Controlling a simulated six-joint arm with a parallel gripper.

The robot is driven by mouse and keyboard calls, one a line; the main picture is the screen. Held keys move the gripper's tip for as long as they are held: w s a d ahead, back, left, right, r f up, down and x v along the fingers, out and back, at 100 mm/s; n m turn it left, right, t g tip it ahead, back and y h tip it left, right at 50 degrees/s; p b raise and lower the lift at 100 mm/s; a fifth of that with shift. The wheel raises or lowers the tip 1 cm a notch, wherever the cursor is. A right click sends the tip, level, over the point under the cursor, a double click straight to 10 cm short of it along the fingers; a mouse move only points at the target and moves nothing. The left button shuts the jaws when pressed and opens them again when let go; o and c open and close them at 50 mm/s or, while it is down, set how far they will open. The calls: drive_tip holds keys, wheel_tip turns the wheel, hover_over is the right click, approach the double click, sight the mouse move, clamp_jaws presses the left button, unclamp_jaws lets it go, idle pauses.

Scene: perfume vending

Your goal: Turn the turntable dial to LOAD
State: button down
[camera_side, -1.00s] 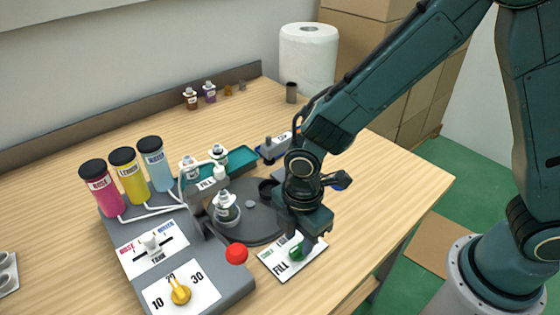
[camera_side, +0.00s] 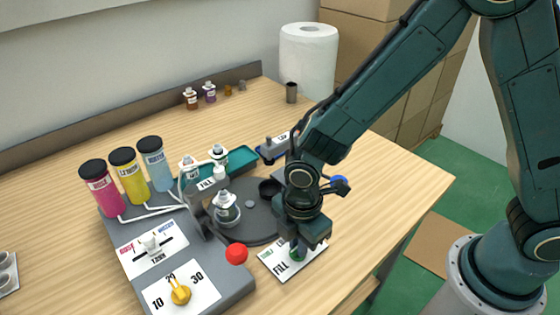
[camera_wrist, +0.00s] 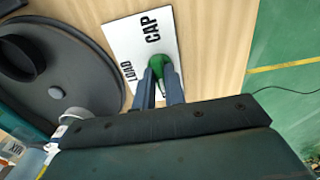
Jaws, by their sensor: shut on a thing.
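The turntable dial (camera_side: 297,254) is a green knob on a white label plate (camera_side: 275,257). FILL reads at the plate's near side in the side view; LOAD and CAP read on the plate in the wrist view (camera_wrist: 127,40). My gripper (camera_side: 299,243) points down from above, its fingers closed on the dial (camera_wrist: 157,62). The fingers hide much of the knob, and I cannot tell exactly which label it points to. The dark round turntable (camera_side: 262,225) is just behind the plate, carrying a clear bottle (camera_side: 226,209).
A red button (camera_side: 237,254) and a yellow dial (camera_side: 180,292) are left of the plate on the grey machine. Pink, yellow and blue cylinders stand behind. A teal tray (camera_side: 240,158) lies beyond the turntable. The table edge is close on the right.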

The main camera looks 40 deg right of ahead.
drive_tip(key=shift+m, duration=0.4)
drive_tip(key=m, duration=1.2)
drive_tip(key=shift+m, duration=0.3)
drive_tip(key=m, duration=0.4)
drive_tip(key=shift+r, duration=0.1)
drive_tip(key=shift+m, duration=0.3)
drive_tip(key=c, duration=1.5)
unclamp_jaws()
drive_tip(key=shift+o, duration=0.2)
